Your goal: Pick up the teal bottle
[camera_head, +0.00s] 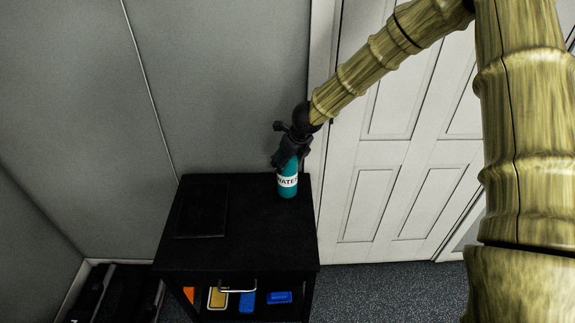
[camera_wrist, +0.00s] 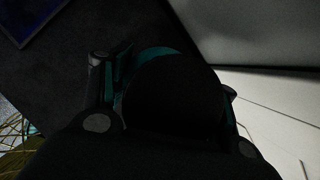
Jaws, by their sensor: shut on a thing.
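The teal bottle (camera_head: 288,186) has a white label with dark lettering, "WATE..." in part. It stands upright at the back right of a black table (camera_head: 245,243). My gripper (camera_head: 287,158) comes down over its top from above and is shut on it, hiding the cap. In the wrist view, a dark round top with a teal edge (camera_wrist: 158,52) sits between the two fingers of my gripper (camera_wrist: 165,95). I cannot tell whether the bottle's base touches the table.
A flat dark panel (camera_head: 203,210) lies on the table's left part. A lower shelf holds several colored items, including a blue one (camera_head: 279,297). A grey wall (camera_head: 220,80) stands behind, and a white paneled door (camera_head: 400,150) is at the right. Dark objects (camera_head: 115,293) lie at lower left.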

